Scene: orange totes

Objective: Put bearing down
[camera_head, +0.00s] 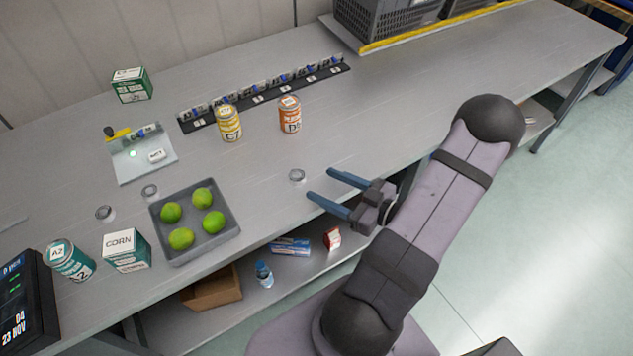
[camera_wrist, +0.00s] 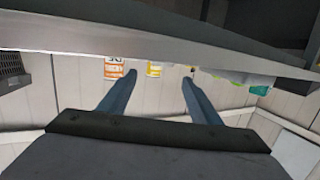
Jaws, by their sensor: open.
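Several small grey metal rings that look like bearings lie on the grey table. One ring (camera_head: 297,175) lies just left of my gripper's fingertips. Two more, a second ring (camera_head: 150,191) and a third ring (camera_head: 105,213), lie left of and above the grey tray. My gripper (camera_head: 319,184) is open at the table's front edge, its two blue fingers pointing left with nothing seen between them. The fingers also show apart in the wrist view (camera_wrist: 158,79). No ring can be made out clearly there.
A grey tray (camera_head: 233,232) holds several green limes. A yellow can (camera_head: 229,123) and an orange can (camera_head: 290,115) stand before a black strip of small parts (camera_head: 262,98). A corn box (camera_head: 126,251) and teal can (camera_head: 69,260) stand front left. The right tabletop is largely clear.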

